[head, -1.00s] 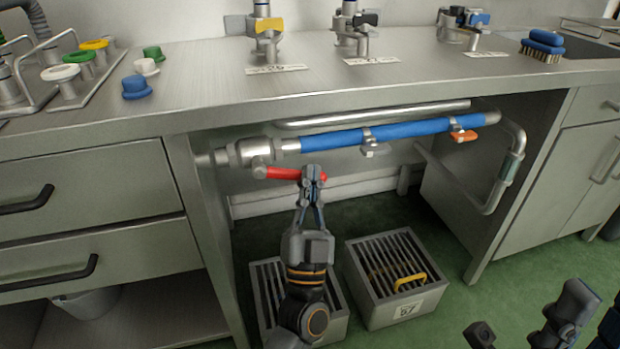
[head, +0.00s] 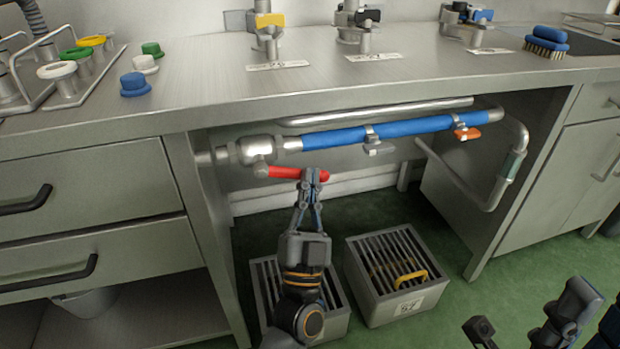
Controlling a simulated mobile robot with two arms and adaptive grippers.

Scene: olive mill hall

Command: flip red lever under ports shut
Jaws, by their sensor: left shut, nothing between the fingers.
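The red lever (head: 284,172) sits on a metal valve (head: 256,150) at the left end of the pipe under the bench top. It points right, roughly along the blue pipe and a little below it. My left gripper (head: 311,178) reaches up from below, with its fingers shut and empty. Its tips overlap the lever near its right end and hide a bit of it; I cannot tell whether they touch. Parts of my right arm (head: 568,312) show at the bottom right; its finger state is unclear. Taps (head: 268,35) stand above on the bench behind label plates (head: 278,66).
The blue pipe (head: 410,127) carries a grey clip lever (head: 378,149) and an orange one (head: 467,134). Two slatted crates (head: 398,310) stand on the green floor below. Drawers (head: 90,180) flank the opening on the left, a cabinet (head: 570,175) on the right.

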